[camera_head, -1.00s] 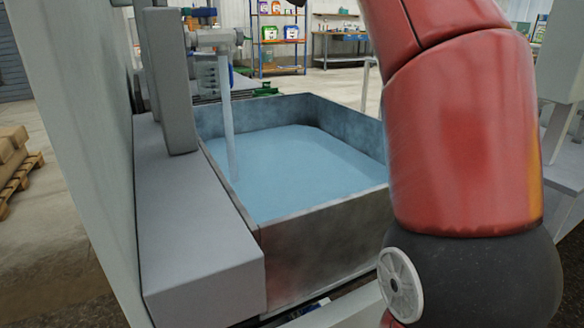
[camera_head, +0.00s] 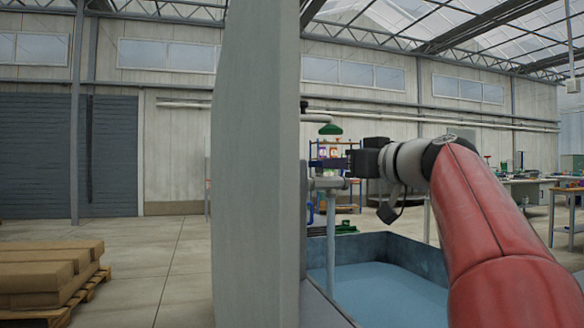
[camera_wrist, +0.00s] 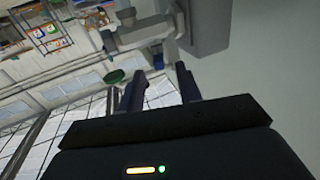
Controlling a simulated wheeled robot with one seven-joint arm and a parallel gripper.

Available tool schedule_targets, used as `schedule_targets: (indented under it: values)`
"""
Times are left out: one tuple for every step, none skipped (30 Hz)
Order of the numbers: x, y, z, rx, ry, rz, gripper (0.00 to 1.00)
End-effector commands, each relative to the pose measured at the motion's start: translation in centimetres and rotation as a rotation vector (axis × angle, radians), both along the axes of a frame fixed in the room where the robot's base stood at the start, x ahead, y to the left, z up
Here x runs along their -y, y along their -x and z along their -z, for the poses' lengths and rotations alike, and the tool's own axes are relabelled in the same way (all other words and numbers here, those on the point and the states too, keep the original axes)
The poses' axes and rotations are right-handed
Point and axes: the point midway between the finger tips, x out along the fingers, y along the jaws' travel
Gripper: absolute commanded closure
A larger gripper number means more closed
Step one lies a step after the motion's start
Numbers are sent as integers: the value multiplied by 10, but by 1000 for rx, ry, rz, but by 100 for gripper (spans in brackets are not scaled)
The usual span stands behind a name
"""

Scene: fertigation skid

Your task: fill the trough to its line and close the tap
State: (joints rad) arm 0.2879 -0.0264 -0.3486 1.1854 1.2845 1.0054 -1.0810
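The trough (camera_head: 431,254) is a grey metal basin at the lower right of the head view, holding blue water (camera_head: 385,288). My arm covers its right side. The tap (camera_head: 328,183) is a pale grey fitting beside the upright panel, and a stream (camera_head: 331,240) runs down from it into the trough. The tap's body also shows at the top of the wrist view (camera_wrist: 143,35). My gripper (camera_head: 334,163) is level, just above the tap. In the wrist view its dark fingers (camera_wrist: 160,80) stand apart with nothing between them. I cannot make out the fill line.
A tall grey panel (camera_head: 254,165) stands close on the left of the tap and trough. A pallet of sacks (camera_head: 45,275) lies at the lower left. A shelf (camera_head: 345,190) and workbenches are far behind. Open floor lies left of the panel.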

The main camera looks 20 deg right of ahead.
Motion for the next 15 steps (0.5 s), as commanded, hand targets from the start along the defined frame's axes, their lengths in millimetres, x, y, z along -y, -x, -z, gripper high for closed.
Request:
schedule_targets:
  values:
    - [-2, -7, -1, -1, -1, -2, 65]
    - [-4, -11, -1, -2, 1, -3, 65]
    - [-7, -17, -1, -2, 1, -4, 65]
    - [-8, -22, -1, -2, 0, -5, 65]
    - [-10, -27, -2, -2, 0, -5, 65]
    - [-12, -34, -1, -3, 0, -5, 65]
    - [-14, -39, -1, -3, 0, -5, 65]
    - [-15, -43, -2, -3, 0, -5, 65]
    - [-17, -48, -2, -2, 0, -5, 65]
    - [-19, -52, -2, -3, 0, -6, 65]
    - [-20, -56, -1, -3, 0, -6, 65]
    - [-21, -60, -1, -3, 0, -5, 65]
    - [-21, -62, -1, -2, 0, -4, 65]
    - [-22, -64, -1, -2, 0, -4, 65]
    - [-23, -66, -1, -2, 1, -4, 65]
